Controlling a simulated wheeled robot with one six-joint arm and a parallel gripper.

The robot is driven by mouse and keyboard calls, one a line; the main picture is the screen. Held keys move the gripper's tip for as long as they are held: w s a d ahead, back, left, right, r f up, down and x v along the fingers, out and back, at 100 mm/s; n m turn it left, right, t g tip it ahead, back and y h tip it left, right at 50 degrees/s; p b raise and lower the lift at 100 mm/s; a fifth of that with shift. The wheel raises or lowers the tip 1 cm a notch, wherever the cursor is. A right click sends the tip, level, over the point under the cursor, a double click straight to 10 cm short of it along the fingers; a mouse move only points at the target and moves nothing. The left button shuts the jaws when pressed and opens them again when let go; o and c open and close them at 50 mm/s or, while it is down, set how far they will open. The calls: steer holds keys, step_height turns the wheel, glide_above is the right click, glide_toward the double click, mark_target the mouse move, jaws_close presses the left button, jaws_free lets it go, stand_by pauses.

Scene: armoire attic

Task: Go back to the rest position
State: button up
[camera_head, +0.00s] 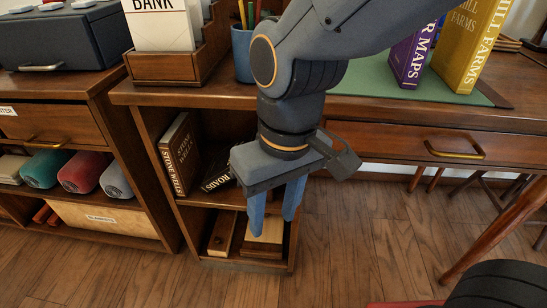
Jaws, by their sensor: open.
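My gripper (273,208) hangs in the middle of the head camera view, in front of the open shelves of a wooden desk (225,97). Its two blue fingers point down and stand apart, with nothing between them. My arm comes in from the upper right, above the desk top, and hides part of the desk's front edge and shelves.
Books titled Stone Wells (180,155) and Roads (218,179) are on the upper shelf. Books stand on the green mat (372,80) at right. A drawer (400,142) is shut. Wooden floor (350,235) is clear in front.

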steer(key=shift+a+r+m, duration=0.25)
steer(key=shift+m, duration=0.15)
stand_by(1.3)
steer(key=d+r+m+p, duration=0.3)
steer(key=d+r+p, duration=0.7)
steer(key=r+p, duration=0.3)
steer(key=d+r+m+h+p, duration=0.1)
steer(key=d+r+m+p, duration=0.2)
steer(key=d+r+p, duration=0.7)
step_height(320, 180, up, 3)
steer(key=p, duration=1)
steer(key=shift+d, duration=0.35)
steer(key=shift+s+r, duration=0.1)
